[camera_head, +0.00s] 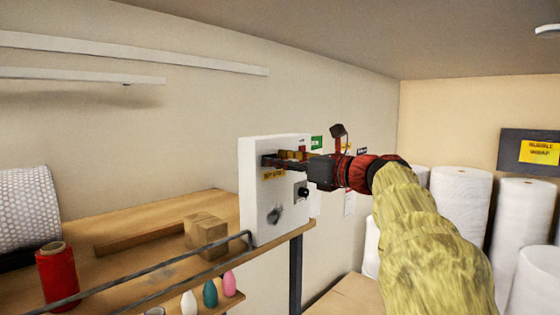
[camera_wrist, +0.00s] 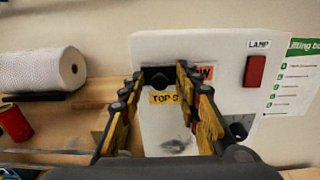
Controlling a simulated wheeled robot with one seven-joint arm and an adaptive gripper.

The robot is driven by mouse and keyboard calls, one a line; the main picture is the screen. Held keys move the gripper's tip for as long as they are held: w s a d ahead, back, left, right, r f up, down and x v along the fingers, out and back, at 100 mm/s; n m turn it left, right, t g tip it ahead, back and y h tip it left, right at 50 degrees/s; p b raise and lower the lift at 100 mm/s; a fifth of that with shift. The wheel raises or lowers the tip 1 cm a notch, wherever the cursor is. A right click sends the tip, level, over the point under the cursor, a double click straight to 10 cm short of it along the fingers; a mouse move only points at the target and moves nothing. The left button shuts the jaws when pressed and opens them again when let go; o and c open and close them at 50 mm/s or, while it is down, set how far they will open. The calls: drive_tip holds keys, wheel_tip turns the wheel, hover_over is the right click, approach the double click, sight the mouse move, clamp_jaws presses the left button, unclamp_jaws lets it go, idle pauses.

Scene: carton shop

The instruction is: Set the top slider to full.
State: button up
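A white control box (camera_head: 252,212) stands upright at the end of the wooden shelf. The top slider's black knob (camera_wrist: 159,77) shows near the upper left of the box face in the wrist view, above a yellow label (camera_wrist: 162,98) reading "TOP S", the rest hidden by a finger. My gripper (camera_head: 276,158) reaches the box from the right in the head view. In the wrist view my gripper (camera_wrist: 160,78) is open, its yellow-padded fingers on either side of the knob. I cannot tell whether they touch it. The slider's track is mostly hidden.
A red rocker switch (camera_wrist: 255,70) under a "LAMP" label and a dark round knob (camera_head: 303,192) sit on the box's right side. A smudged dark patch (camera_head: 274,215) lies lower.

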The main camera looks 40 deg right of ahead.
drive_tip(key=shift+c, duration=0.3)
drive_tip(key=c, duration=0.8)
drive_tip(key=shift+d, duration=0.1)
clamp_jaws()
